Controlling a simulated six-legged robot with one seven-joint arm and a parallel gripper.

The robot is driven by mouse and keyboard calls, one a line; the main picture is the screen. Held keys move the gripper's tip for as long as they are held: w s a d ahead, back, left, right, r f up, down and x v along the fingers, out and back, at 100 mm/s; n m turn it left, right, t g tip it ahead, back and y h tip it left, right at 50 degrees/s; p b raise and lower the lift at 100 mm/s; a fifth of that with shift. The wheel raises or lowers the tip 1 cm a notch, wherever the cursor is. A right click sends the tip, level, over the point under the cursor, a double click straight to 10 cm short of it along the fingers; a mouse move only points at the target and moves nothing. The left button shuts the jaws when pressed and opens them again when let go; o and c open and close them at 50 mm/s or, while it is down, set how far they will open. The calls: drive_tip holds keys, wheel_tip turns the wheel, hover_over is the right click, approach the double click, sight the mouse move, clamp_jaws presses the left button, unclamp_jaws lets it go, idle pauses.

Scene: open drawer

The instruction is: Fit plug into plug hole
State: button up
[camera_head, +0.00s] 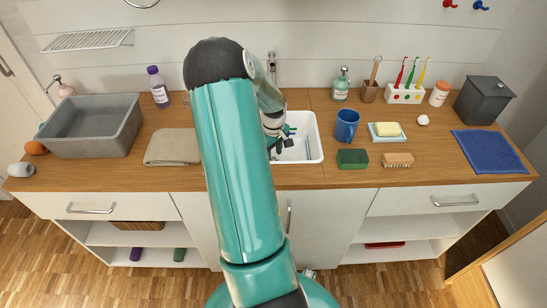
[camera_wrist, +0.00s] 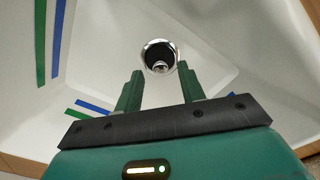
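The white sink (camera_head: 314,140) is set in the wooden counter, and my gripper (camera_head: 287,142) is over it, partly hidden by my arm. In the wrist view, my gripper (camera_wrist: 160,88) has its two green fingers apart, with nothing seen between them. The plug hole (camera_wrist: 146,52) is a round chrome ring in the sink floor, just beyond the fingertips. Its inside is dark, with a small shiny round piece (camera_wrist: 159,68) in it. I cannot tell whether that piece is the plug or part of the drain. No separate plug is seen elsewhere.
Blue and green strips (camera_wrist: 57,40) show on the sink surface. A blue mug (camera_head: 347,125), a soap dish (camera_head: 386,132) and a green sponge (camera_head: 352,159) stand right of the sink. A folded cloth (camera_head: 172,147) and a grey basin (camera_head: 92,126) are to its left.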

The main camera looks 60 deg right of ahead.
sight(273, 158)
wheel_tip(273, 158, up, 9)
idle(0.3)
drive_tip(key=w+a+r+n+t, duration=0.1)
drive_tip(key=w+a+r, duration=0.35)
drive_tip(key=a, duration=0.35)
drive_tip(key=w+a+r+t, duration=0.1)
drive_tip(key=w+a+r, duration=0.4)
drive_tip(key=a, duration=0.4)
drive_tip(key=w+a+r+n+t, duration=0.1)
drive_tip(key=w+a+r, duration=0.2)
drive_tip(key=a+r, duration=0.4)
drive_tip(key=s+a+r+t, duration=0.1)
drive_tip(key=s+a, duration=0.2)
drive_tip(key=a, duration=0.5)
drive_tip(key=s+a+r+n, duration=0.1)
drive_tip(key=s+a+r, duration=0.1)
drive_tip(key=a, duration=0.6)
drive_tip(key=s+a+r+t, duration=0.1)
drive_tip(key=s+a+r, duration=0.1)
drive_tip(key=a, duration=0.7)
drive_tip(key=shift+s+n+t, duration=0.3)
drive_tip(key=shift+s, duration=0.6)
